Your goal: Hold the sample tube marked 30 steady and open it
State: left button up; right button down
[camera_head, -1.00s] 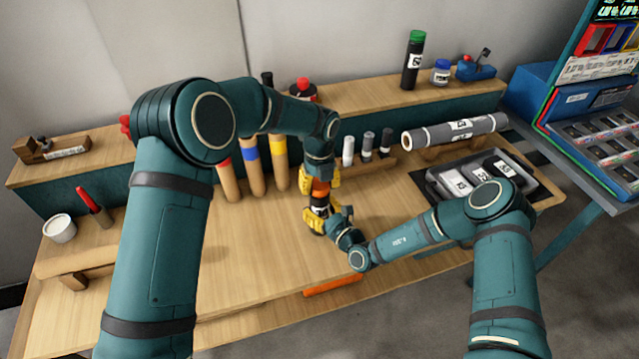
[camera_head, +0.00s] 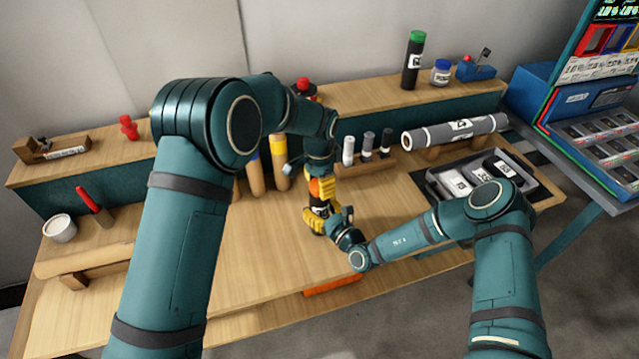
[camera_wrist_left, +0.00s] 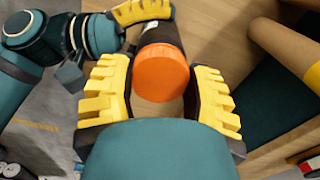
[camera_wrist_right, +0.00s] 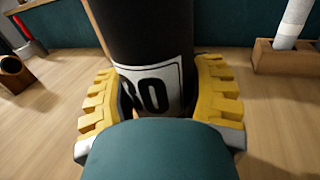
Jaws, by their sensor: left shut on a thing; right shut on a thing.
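The sample tube (camera_wrist_right: 140,35) is dark, with a white label reading 30 in the right wrist view; the label's left digit is partly hidden. Its orange cap (camera_wrist_left: 161,72) shows in the left wrist view. My right gripper (camera_head: 319,218) is shut around the tube's body at the label, low over the front of the bench. My left gripper (camera_head: 322,188) comes down from above and is shut on the orange cap, with a yellow finger on each side. The tube looks about upright. I cannot tell whether the cap has loosened or whether the tube's bottom touches the bench.
A rack (camera_head: 380,162) with several small tubes stands just right of my grippers. A grey roll (camera_head: 455,132) and a tray (camera_head: 530,185) lie farther right. A white cup (camera_head: 60,228) is at far left. The bench top (camera_head: 260,250) is clear left of the tube.

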pick_arm(q)
jog(key=n, duration=1.7)
jog(key=shift+n, duration=0.4)
jog(key=n, duration=0.5)
jog(key=shift+r, duration=0.3)
jog(key=shift+r, duration=0.75)
jog(key=shift+r, duration=0.15)
